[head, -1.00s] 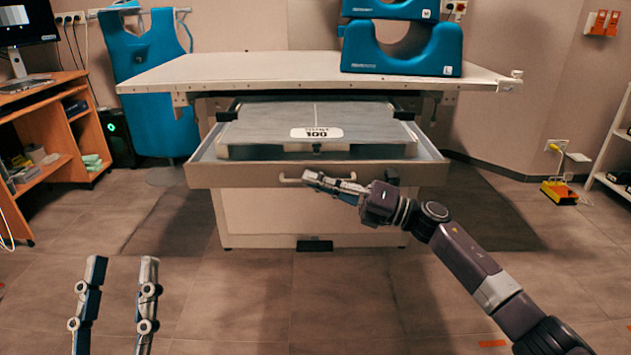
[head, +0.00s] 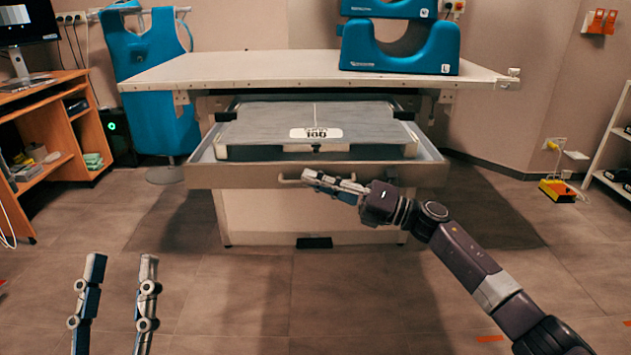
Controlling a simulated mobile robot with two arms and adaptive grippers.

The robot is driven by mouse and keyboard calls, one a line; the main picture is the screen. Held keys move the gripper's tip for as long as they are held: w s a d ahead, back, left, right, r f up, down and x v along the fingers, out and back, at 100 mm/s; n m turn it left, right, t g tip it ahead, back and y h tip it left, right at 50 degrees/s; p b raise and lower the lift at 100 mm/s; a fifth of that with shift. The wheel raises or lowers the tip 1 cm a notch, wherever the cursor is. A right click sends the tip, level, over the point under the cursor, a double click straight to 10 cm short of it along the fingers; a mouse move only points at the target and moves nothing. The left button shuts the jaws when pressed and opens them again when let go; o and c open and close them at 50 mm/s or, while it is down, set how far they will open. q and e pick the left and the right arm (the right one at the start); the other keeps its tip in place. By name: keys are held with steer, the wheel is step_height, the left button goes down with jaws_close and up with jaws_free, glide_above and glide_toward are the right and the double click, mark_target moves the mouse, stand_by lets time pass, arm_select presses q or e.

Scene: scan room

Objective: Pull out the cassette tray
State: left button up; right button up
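The cassette tray (head: 240,177) is a pale drawer under the table top, pulled out toward me. A grey flat cassette (head: 270,125) with a white label lies in it. A bar handle (head: 291,180) runs along the tray's front. My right gripper (head: 306,176) is at this handle, its fingers side-on and overlapping it; I cannot tell from here whether they are closed around the bar. My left gripper (head: 115,290) is low at the left, fingers apart, empty, away from the tray.
The table top (head: 240,70) overhangs the tray and carries blue foam supports (head: 400,48) at the right. A wooden desk (head: 85,125) stands at the left, and a yellow device (head: 557,190) lies on the floor at the right. The floor before the tray is clear.

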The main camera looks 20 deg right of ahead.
steer(key=v, duration=1.2)
